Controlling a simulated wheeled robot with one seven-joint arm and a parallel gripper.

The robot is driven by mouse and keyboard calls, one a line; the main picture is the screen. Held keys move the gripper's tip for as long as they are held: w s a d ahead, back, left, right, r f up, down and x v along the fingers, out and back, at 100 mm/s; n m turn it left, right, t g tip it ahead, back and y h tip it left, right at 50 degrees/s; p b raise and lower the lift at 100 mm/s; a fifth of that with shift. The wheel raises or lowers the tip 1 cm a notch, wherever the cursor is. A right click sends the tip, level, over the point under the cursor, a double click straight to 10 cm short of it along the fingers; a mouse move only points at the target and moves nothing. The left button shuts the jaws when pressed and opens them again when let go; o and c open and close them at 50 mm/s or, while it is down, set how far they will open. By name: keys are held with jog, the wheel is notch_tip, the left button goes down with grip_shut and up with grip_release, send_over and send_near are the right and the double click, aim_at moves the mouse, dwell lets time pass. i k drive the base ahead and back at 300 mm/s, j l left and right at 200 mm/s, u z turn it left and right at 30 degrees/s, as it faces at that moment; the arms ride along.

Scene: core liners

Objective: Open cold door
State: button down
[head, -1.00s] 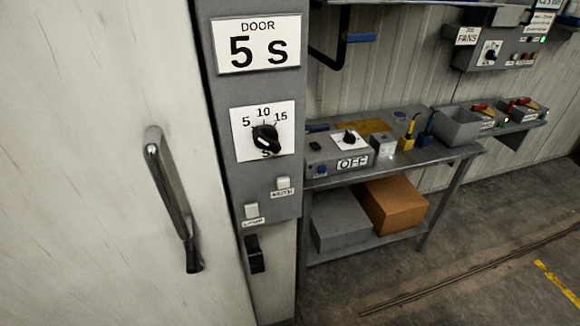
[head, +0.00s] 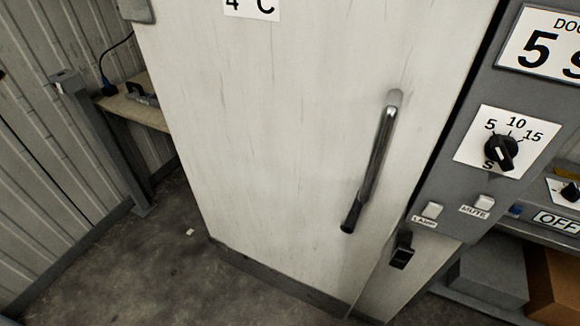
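The cold door (head: 260,130) is a tall, pale, scratched panel that fills the middle of the head view. A "4 °C" label (head: 250,8) sits at its top. Its long metal handle (head: 375,160) with a dark lower end is near the right edge, slightly tilted. The door looks shut against the grey panel (head: 470,90) on its right. A black latch-like part (head: 402,250) sits on the pale strip below that panel. My gripper is not in view.
The grey panel carries a black dial (head: 501,151) and LAMP (head: 432,210) and MUTE (head: 484,202) switches. At left stand a grey post (head: 100,140) and a wooden-topped bench (head: 135,108). Bare concrete floor (head: 170,260) lies in front of the door's left side.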

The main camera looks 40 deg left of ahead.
aim_at(277, 114)
jog(key=u, duration=1.1)
jog(key=i+l, duration=0.1)
jog(key=l+z, duration=0.05)
jog(key=l, duration=0.05)
